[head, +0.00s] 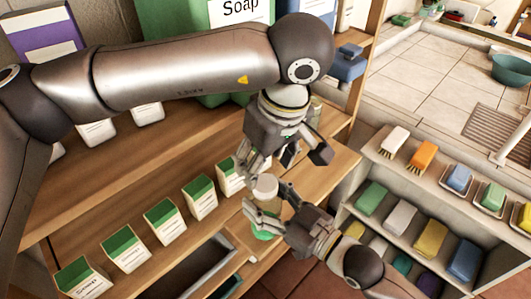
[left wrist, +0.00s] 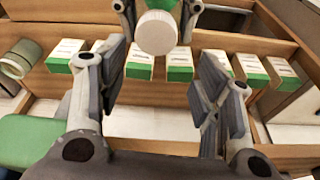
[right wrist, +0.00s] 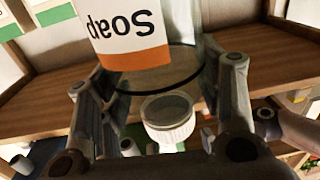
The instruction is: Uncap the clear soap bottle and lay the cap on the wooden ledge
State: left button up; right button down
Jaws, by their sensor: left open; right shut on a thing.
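The white cap (head: 265,186) is at the top of the clear bottle (head: 266,216), in line with it. The cap also shows in the left wrist view (left wrist: 157,33) and, with ribbed sides, in the right wrist view (right wrist: 170,128). I cannot tell how tightly it is seated. The bottle's orange and white Soap label (right wrist: 130,35) appears upside down in the right wrist view. My right gripper (head: 268,207) is shut on the bottle. My left gripper (head: 284,163) is open above and beside the cap, not gripping it. The wooden ledge (head: 338,163) has bare wood right of my left gripper.
Green and white soap boxes (head: 163,220) stand in a row on the wooden shelf to the left. A big green Soap container (head: 165,25) stands behind. Blue soap bars (head: 347,64) are stacked at back. Brushes and soaps fill a pale rack (head: 455,222) at right.

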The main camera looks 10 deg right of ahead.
aim_at(267, 184)
pick_arm(q)
notch_tip(267, 184, up, 2)
jog(key=shift+s+d+r+m+h, duration=0.15)
jog(key=shift+m+h, duration=0.25)
jog(key=shift+m, duration=0.5)
pick_arm(e)
jog(key=shift+w+r, duration=0.1)
jog(key=shift+w+f, duration=0.2)
jog(key=shift+w, duration=0.15)
jog(key=shift+s+d+r, duration=0.15)
jog(key=shift+s+r, duration=0.1)
jog(key=shift+s, duration=0.25)
jog(key=shift+s+d+r, duration=0.1)
jog(key=shift+s+r, duration=0.15)
jog(key=shift+s, duration=0.25)
pick_arm(q)
jog(key=s+r+m+h, duration=0.1)
jog(key=s+r+m, duration=0.25)
jog(key=m, duration=0.25)
pick_arm(e)
jog(key=shift+w+a+f, duration=0.1)
jog(key=shift+w+f, duration=0.2)
jog(key=shift+w, duration=0.25)
pick_arm(q)
jog(key=shift+t, duration=0.4)
jog(key=x, duration=1.2)
jog(key=shift+w, duration=0.35)
pick_arm(e)
jog(key=shift+s+r, duration=0.1)
jog(key=shift+s, duration=0.1)
